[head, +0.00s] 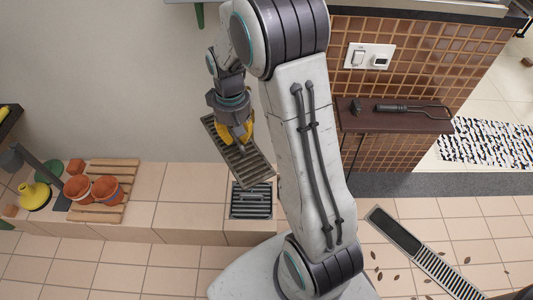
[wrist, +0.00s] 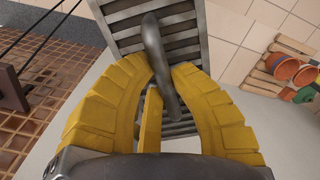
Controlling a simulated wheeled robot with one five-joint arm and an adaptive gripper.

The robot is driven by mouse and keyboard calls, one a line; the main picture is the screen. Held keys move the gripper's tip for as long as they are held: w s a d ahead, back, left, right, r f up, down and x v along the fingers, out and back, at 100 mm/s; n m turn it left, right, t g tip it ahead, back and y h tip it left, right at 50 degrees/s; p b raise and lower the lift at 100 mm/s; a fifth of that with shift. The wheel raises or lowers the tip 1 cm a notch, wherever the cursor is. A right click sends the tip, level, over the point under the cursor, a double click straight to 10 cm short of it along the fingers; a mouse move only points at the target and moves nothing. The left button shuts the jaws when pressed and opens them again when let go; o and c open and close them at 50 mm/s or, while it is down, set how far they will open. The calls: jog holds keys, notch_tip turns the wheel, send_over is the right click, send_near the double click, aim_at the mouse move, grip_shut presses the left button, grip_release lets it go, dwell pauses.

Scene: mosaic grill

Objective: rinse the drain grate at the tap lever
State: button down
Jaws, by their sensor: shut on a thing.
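The drain grate (head: 222,143) is a grey slatted metal panel hanging tilted in the air below my gripper (head: 240,135). In the wrist view the slatted grate (wrist: 190,50) fills the top middle, with a thick grey bar handle (wrist: 153,40) rising from it. The yellow fingers of my gripper (wrist: 160,75) are closed around that handle. Part of the grate is hidden behind the fingers. I cannot clearly make out a tap lever in either view.
A dark ribbed grate (head: 251,200) lies on the tiled ledge just below. A pallet (head: 105,212) with terracotta pots (head: 107,190) and a yellow funnel-shaped thing (head: 35,196) are left. A brown shelf (head: 425,122) is right. A long floor drain (head: 440,272) has a dark open end.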

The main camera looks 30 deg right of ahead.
aim_at(230, 129)
jog(key=shift+s+d+r+p, duration=0.25)
jog(key=shift+s+r+p, duration=0.05)
jog(key=shift+s+r, duration=0.45)
jog(key=shift+s+d+r+p, duration=0.25)
jog(key=shift+s+r+p, duration=0.1)
jog(key=shift+s+r, duration=0.35)
jog(key=shift+s+d+r+p, duration=0.3)
jog(key=shift+s+r, duration=0.3)
jog(key=shift+s, duration=0.3)
jog(key=shift+w+n, duration=0.1)
jog(key=shift+n, duration=0.6)
jog(key=w+r+n+p, duration=0.1)
jog(key=w, duration=0.1)
jog(key=w+r+n, duration=0.1)
jog(key=w, duration=0.1)
jog(key=shift+d+r+n+p, duration=0.1)
jog(key=shift+r+n+p, duration=0.1)
jog(key=shift+n+p, duration=0.2)
jog(key=w+a+r+n+p, duration=0.1)
jog(key=a+r+p, duration=0.3)
jog(key=r+p, duration=0.5)
jog(key=w+p, duration=0.1)
jog(key=p, duration=0.4)
jog(key=shift+w+a+r+n+p, duration=0.2)
jog(key=shift+r+n+p, duration=0.1)
jog(key=shift+r+p, duration=0.1)
